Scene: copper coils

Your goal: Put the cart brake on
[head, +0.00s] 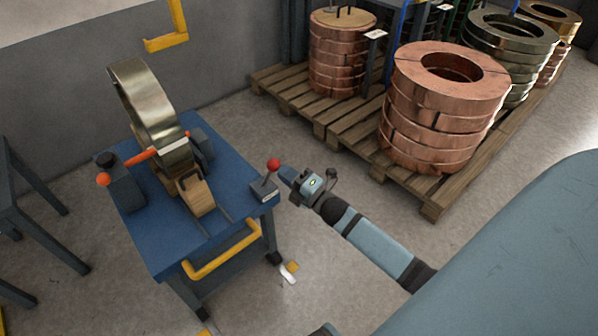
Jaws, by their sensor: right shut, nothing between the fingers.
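The blue cart (228,226) stands at the left on small wheels with a yellow push handle (224,252) at its front. A small lever with a red ball knob (273,165) rises from a grey block (264,191) at the cart's right corner and looks like the brake. My right gripper (288,174) is beside the lever, just right of the knob. Its fingers are shut and hold nothing. I cannot tell whether they touch the lever. My left gripper is out of view.
A metal coil (150,112) stands upright on the cart, by an orange-tipped bar (140,161). Wooden pallets (351,142) with copper coils (446,104) stand behind my right arm. A dark frame (38,225) is at the far left. Bare floor lies between cart and pallets.

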